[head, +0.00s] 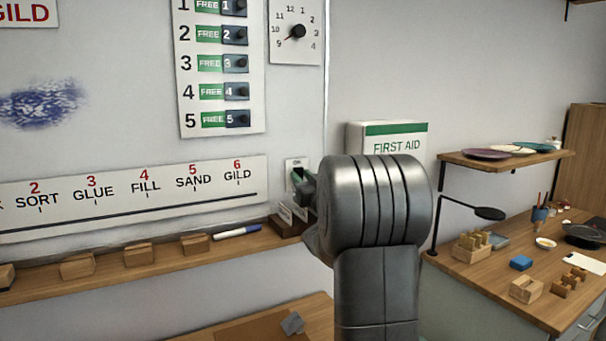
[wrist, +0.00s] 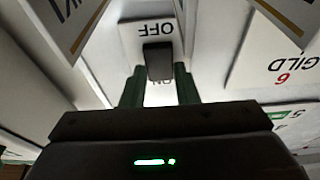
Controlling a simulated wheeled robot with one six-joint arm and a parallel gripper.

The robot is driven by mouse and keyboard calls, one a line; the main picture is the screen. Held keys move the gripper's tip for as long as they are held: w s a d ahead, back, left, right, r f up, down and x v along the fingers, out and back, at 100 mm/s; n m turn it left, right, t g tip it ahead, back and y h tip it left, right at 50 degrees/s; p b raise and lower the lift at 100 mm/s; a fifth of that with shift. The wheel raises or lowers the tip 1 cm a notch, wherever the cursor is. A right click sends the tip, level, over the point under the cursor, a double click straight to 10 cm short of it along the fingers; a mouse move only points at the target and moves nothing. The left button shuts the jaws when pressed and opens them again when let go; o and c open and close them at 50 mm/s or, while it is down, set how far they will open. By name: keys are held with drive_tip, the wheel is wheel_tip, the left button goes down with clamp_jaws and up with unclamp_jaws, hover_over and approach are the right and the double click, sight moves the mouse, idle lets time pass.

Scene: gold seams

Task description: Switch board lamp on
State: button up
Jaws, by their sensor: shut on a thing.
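A white switch plate (head: 292,164) marked ON at its top is on the wall beside the board, left of my arm in the head view. My gripper (head: 299,177) is at this plate and covers its lower part. Actual finger contact is hard to see.
A wooden ledge (head: 150,268) below holds wooden blocks and a marker (head: 238,231). Cards in a dark holder (head: 287,224) stand just below my gripper. A first aid box (head: 390,134) is behind my arm. A black lamp (head: 488,213) stands over the right bench.

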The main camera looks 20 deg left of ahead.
drive_tip(key=r+g+h+p, duration=0.1)
drive_tip(key=p, duration=0.2)
drive_tip(key=shift+h+p, duration=0.3)
drive_tip(key=shift+p, duration=0.15)
drive_tip(key=shift+f, duration=0.15)
drive_tip(key=o, duration=1)
drive_tip(key=b+v, duration=0.2)
drive_tip(key=v, duration=1.1)
drive_tip(key=shift+s+d+b, duration=0.2)
drive_tip(key=shift+d+b, duration=0.15)
drive_tip(key=shift+d, duration=0.05)
drive_tip(key=shift+w+a, duration=0.1)
